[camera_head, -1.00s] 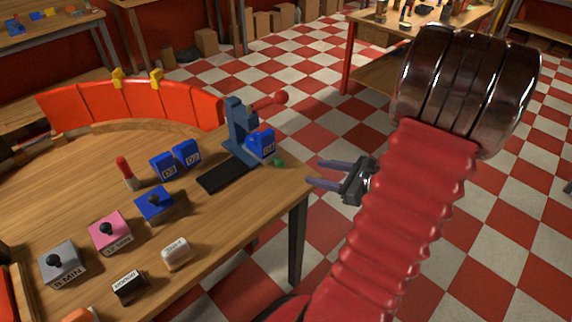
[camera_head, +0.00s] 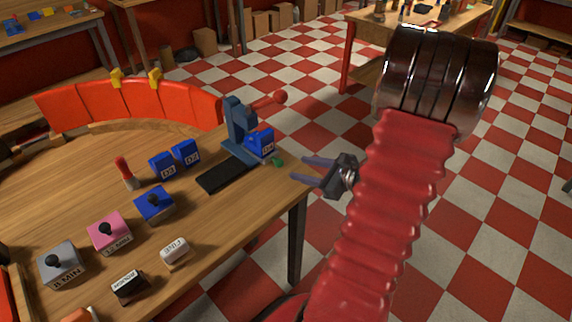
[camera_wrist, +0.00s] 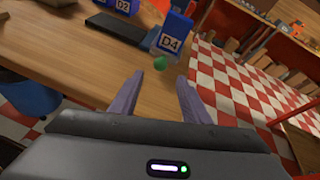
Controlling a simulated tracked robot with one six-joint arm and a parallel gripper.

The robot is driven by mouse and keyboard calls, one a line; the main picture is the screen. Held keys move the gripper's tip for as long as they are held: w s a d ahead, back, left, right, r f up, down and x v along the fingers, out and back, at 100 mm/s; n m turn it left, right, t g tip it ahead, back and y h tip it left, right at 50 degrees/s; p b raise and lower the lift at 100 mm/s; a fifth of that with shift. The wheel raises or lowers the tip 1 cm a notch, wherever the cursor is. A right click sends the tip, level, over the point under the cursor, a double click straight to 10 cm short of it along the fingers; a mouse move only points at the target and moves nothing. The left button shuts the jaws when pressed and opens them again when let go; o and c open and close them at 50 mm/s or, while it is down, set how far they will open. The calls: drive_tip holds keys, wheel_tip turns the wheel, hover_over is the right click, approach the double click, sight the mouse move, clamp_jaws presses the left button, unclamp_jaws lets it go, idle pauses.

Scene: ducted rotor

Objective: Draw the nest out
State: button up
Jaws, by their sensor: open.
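A blue-grey lever press (camera_head: 236,120) with a red-knobbed handle stands near the table's right corner. The blue block D4 (camera_head: 260,141) sits at its right side; it also shows in the wrist view (camera_wrist: 172,36). A small green knob (camera_head: 278,161) shows low beside D4, and in the wrist view (camera_wrist: 160,63) it lies just beyond my fingertips. No part is marked as the nest; I cannot tell whether the green knob belongs to it. My gripper (camera_head: 298,168) is open and empty just off the table edge, fingers pointing toward the knob without touching it.
A black strip (camera_head: 222,174) lies before the press. Blue blocks D3 (camera_head: 163,166) and D2 (camera_head: 186,153) stand left. Knobbed blue (camera_head: 155,205), pink (camera_head: 110,234) and grey (camera_head: 61,263) boxes line the table.

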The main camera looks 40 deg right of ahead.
sight(286, 172)
drive_tip(key=x, duration=0.8)
drive_tip(key=shift+w, duration=0.1)
clamp_jaws()
idle(0.4)
